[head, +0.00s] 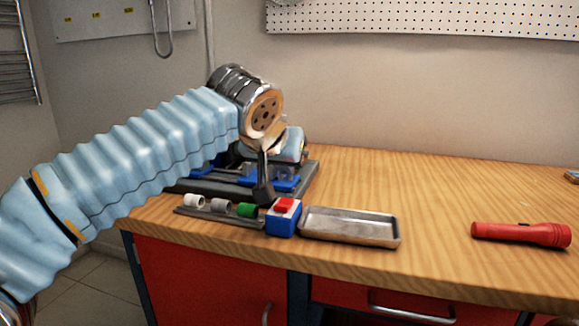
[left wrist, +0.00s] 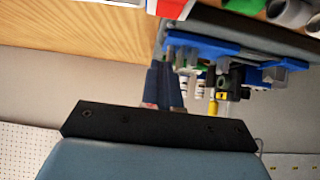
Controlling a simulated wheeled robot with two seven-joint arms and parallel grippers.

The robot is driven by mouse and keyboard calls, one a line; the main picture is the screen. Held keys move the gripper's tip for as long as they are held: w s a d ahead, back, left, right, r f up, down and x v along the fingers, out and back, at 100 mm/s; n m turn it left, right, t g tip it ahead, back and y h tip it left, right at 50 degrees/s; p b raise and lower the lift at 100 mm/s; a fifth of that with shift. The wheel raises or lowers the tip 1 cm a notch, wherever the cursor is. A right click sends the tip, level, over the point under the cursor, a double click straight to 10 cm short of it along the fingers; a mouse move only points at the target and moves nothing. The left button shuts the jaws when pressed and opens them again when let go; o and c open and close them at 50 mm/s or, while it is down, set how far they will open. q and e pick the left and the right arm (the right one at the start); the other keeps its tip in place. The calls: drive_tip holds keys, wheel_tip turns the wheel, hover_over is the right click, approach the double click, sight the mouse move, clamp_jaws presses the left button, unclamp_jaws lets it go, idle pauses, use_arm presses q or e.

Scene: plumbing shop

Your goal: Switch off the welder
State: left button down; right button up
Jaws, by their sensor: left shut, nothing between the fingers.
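A small blue and white box with a red rocker-like switch (head: 284,206) on top stands near the front edge of the bench; I take it to be the welder's switch box. Its red and white part shows at the top edge of the left wrist view (left wrist: 171,8). Which way the switch is tipped is too small to tell. My left gripper (head: 263,192) is shut and empty, pointing down just behind and left of the box, apart from it as far as I can see. Its fingers also show in the left wrist view (left wrist: 165,85). My right gripper is not in view.
A dark rack (head: 221,217) with white, grey and green fittings lies left of the box. A metal tray (head: 350,238) sits right of it. A dark base with blue parts (head: 230,183) stands behind. A red flashlight (head: 521,234) lies far right. The bench (head: 430,190) between is clear.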

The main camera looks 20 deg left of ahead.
use_arm(q)
drive_tip(key=w+r+v, duration=0.1)
drive_tip(key=v, duration=0.8)
drive_tip(key=shift+s+r, duration=0.15)
drive_tip(key=shift+r, duration=0.2)
